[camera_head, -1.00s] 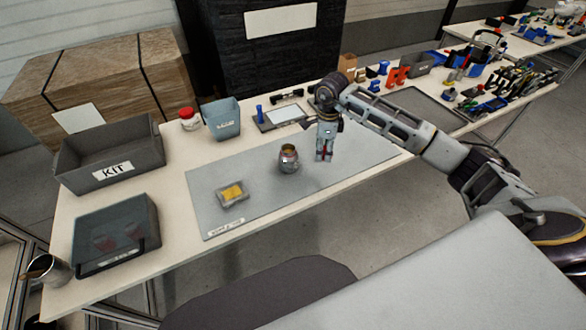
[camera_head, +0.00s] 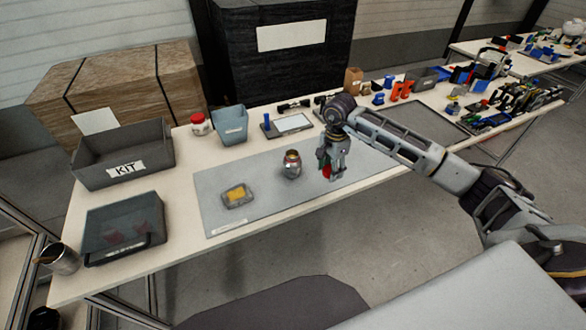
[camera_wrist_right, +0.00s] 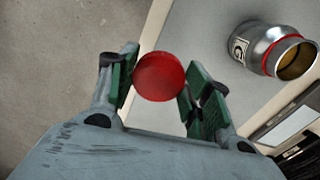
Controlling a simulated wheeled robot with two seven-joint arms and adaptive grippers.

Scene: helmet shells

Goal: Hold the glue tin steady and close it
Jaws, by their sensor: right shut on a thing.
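The glue tin (camera_head: 292,165) stands upright on the grey mat, a metal jar with a narrower neck. In the right wrist view the tin (camera_wrist_right: 270,48) shows a label, a red ring at its neck and an open mouth with amber inside. My right gripper (camera_head: 331,174) is to the right of the tin, pointing down. It is shut on a round red lid (camera_wrist_right: 160,77), which sits between the green finger pads, apart from the tin. The lid shows only as a small red patch in the head view (camera_head: 326,171). My left gripper is not in view.
The grey mat (camera_head: 222,210) also bears a small tray with a yellow block (camera_head: 237,195). A KIT bin (camera_head: 120,160), a dark lidded box (camera_head: 125,230), a blue bin (camera_head: 230,124) and a red-topped jar (camera_head: 200,124) stand to the left and back.

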